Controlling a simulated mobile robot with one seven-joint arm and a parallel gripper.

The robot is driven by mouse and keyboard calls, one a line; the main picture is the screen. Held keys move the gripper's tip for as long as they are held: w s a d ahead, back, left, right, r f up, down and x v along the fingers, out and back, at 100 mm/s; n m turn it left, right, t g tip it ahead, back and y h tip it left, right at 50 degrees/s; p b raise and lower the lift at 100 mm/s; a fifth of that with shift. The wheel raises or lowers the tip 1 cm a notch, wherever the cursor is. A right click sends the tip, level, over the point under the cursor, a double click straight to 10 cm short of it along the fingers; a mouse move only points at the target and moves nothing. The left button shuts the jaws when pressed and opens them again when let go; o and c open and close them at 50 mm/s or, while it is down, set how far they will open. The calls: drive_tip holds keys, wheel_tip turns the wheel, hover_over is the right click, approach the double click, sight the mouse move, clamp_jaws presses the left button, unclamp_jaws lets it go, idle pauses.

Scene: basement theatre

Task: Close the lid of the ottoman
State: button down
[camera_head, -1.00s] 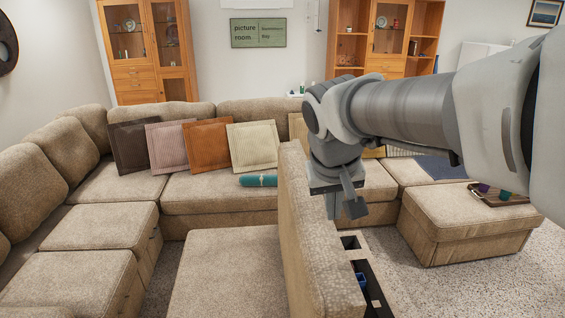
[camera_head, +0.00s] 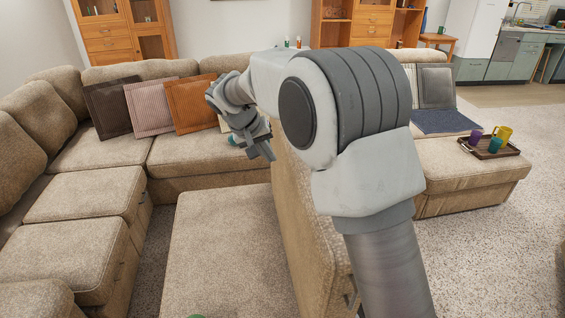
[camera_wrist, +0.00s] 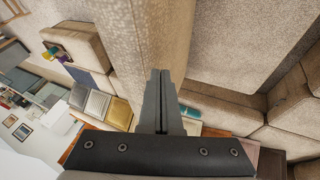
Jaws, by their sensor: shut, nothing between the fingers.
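The ottoman's lid (camera_head: 300,225) is a thick beige fabric panel. It stands upright in the head view, with my arm covering much of its right side. The storage space beside it is mostly hidden by my arm. My gripper (camera_head: 264,150) is at the far end of the lid, on its left side, pointing down and to the right. In the wrist view my gripper (camera_wrist: 161,74) has its fingers together and empty, with the lid (camera_wrist: 150,35) just beyond the tips. I cannot tell whether they touch it.
A flat beige seat (camera_head: 225,245) lies left of the lid. The sectional sofa with cushions (camera_head: 190,103) runs behind and left. At right, another beige seat (camera_head: 450,180) bears a tray (camera_head: 510,150) with cups. Carpet (camera_head: 490,260) is clear at the lower right.

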approach(298, 180)
wheel_tip(298, 180, down, 3)
drive_tip(key=w+a, duration=0.2)
drive_tip(key=shift+w+d+f+b, duration=0.15)
drive_tip(key=shift+d+f, duration=0.2)
drive_tip(key=shift+d, duration=0.25)
drive_tip(key=shift+d+f+b, duration=0.15)
drive_tip(key=shift+d+f, duration=0.15)
drive_tip(key=shift+d, duration=0.25)
drive_tip(key=shift+w+d+f+b, duration=0.15)
drive_tip(key=shift+d+f, duration=0.2)
drive_tip(key=shift+d, duration=0.25)
drive_tip(key=shift+s+d, duration=0.1)
